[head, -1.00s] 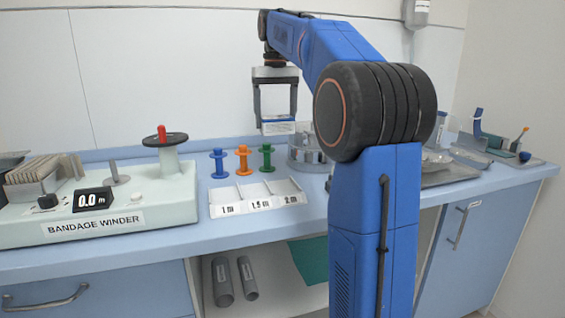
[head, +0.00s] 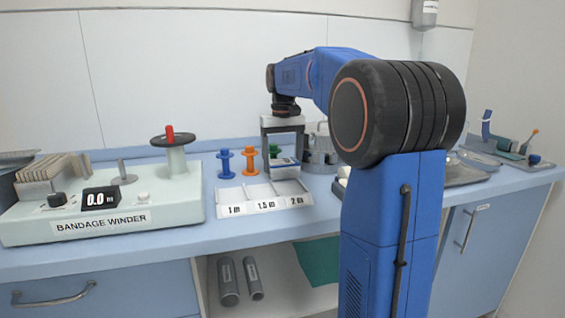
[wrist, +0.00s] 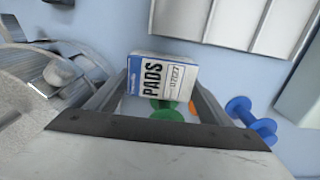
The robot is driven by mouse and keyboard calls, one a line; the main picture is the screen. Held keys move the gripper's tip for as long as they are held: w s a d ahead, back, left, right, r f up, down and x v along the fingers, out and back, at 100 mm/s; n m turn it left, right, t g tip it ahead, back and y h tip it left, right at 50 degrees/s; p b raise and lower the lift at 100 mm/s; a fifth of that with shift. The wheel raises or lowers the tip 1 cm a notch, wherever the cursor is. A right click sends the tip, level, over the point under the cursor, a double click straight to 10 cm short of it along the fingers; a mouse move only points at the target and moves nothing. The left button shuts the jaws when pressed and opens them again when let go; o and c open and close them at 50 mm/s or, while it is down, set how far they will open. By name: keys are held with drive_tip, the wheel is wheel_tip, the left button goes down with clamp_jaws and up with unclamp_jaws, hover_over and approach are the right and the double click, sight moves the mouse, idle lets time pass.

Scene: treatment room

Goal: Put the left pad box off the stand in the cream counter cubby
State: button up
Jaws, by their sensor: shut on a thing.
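My gripper (head: 284,160) is shut on a white and blue pad box (head: 285,172), held between its two fingers. In the wrist view the box (wrist: 161,84) shows the word PADS, upright between the fingers. An open pale cubby (head: 281,297) is below the counter, partly hidden by my arm. I cannot make out the stand.
The tray (head: 262,207) marked 1 m, 1.5 m and 2 m lies below the box. Blue (head: 225,163) and orange (head: 249,161) spools stand behind it. The bandage winder (head: 100,215) is left. Grey rolls (head: 228,282) and a green cloth (head: 318,262) are in the cubby.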

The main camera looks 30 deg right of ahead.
drive_tip(key=shift+f, duration=0.15)
drive_tip(key=o, duration=0.8)
